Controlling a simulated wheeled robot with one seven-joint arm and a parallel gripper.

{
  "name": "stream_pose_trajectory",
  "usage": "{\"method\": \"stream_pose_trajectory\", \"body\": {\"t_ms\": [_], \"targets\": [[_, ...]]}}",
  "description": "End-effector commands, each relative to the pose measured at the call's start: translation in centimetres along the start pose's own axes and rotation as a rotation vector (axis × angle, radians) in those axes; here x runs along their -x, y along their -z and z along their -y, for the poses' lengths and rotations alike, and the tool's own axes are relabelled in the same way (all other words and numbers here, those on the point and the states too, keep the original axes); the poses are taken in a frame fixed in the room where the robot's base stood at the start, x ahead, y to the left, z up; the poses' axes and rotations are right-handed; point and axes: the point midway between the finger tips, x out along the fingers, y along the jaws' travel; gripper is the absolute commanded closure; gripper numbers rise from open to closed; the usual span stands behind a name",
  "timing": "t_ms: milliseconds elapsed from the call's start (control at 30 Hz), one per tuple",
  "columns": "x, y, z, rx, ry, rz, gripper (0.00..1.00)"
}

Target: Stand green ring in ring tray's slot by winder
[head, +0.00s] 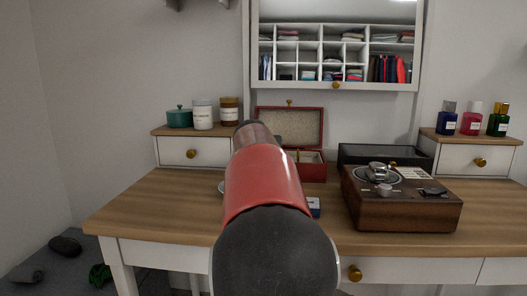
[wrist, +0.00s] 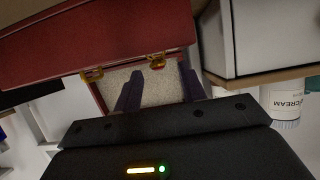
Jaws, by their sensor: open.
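I cannot make out a green ring in either view. A dark wooden box (head: 405,212) with a metal watch-like piece and a dial on top stands on the right of the desk; it may be the winder. Behind it is a black case with a glassy top (head: 350,153); I cannot tell whether this is the ring tray. An open red box (head: 318,172) stands at mid-desk, its pale-lined lid raised. In the wrist view, the red box (wrist: 100,40) with gold hinges is close to my gripper (wrist: 159,70). My fingers are apart, with nothing seen between them. My arm hides the gripper in the head view.
A small blue-and-white item (head: 314,207) lies on the desk beside my arm. Jars (head: 203,114) stand on the left drawer unit, bottles (head: 472,118) on the right one. A cubby cabinet (head: 336,87) is on the wall. The desk's left side (head: 150,205) is clear.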

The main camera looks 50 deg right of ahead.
Motion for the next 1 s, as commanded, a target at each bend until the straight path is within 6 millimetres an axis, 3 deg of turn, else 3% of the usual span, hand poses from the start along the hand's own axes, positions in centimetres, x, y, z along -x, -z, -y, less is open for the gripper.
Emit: {"method": "stream_pose_trajectory", "body": {"t_ms": [200, 467, 767, 1000], "targets": [[-2.7, 0.1, 0.1, -0.001, 0.000, 0.000, 0.59], [-3.0, 0.0, 0.1, 0.000, 0.001, 0.000, 0.59], [-3.0, -0.1, 0.1, 0.000, 0.000, 0.000, 0.98], [-3.0, 0.0, 0.1, 0.000, 0.000, 0.000, 1.00]]}}
